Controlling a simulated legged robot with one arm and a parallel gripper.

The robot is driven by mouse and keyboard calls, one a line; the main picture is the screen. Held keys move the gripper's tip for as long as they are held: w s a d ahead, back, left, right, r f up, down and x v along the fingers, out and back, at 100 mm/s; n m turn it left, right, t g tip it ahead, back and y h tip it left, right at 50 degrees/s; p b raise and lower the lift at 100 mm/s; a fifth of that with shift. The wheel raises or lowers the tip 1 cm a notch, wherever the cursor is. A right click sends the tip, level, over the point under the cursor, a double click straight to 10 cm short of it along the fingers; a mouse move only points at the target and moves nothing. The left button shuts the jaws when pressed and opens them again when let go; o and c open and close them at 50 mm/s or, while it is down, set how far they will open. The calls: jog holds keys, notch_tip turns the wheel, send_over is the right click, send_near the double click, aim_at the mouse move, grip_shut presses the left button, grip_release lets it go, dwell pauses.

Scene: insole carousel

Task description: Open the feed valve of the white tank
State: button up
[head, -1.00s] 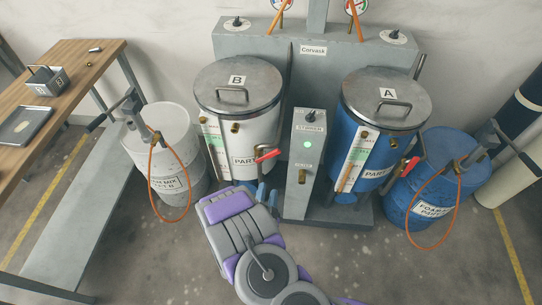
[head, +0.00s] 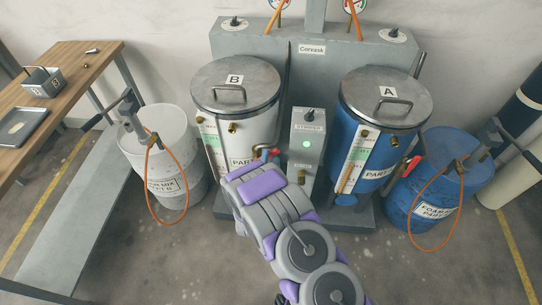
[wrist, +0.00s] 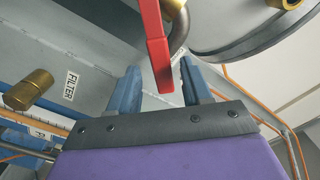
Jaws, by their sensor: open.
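The white tank (head: 222,128), labelled B, stands left of the blue tank in the head view. Its red valve handle (head: 274,152) is at its lower right, just past the end of my arm. In the wrist view the red handle (wrist: 157,50) hangs down from the top, and its lower end shows between the two blue fingers of my gripper (wrist: 159,72). The fingers are open, with a gap on either side of the handle. In the head view my arm hides most of the fingers and the valve body.
The blue tank (head: 378,135), labelled A, has its own red handle (head: 413,168). A grey box with a green light (head: 306,144) stands between the tanks. A brass fitting (wrist: 28,90) and a filter label (wrist: 70,86) show left in the wrist view. A white drum (head: 160,135) is at left.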

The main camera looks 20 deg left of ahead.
aim_at(270, 156)
jog(key=shift+a+x, duration=0.2)
jog(key=shift+x, duration=1.35)
jog(key=shift+s+d, duration=0.1)
grip_shut()
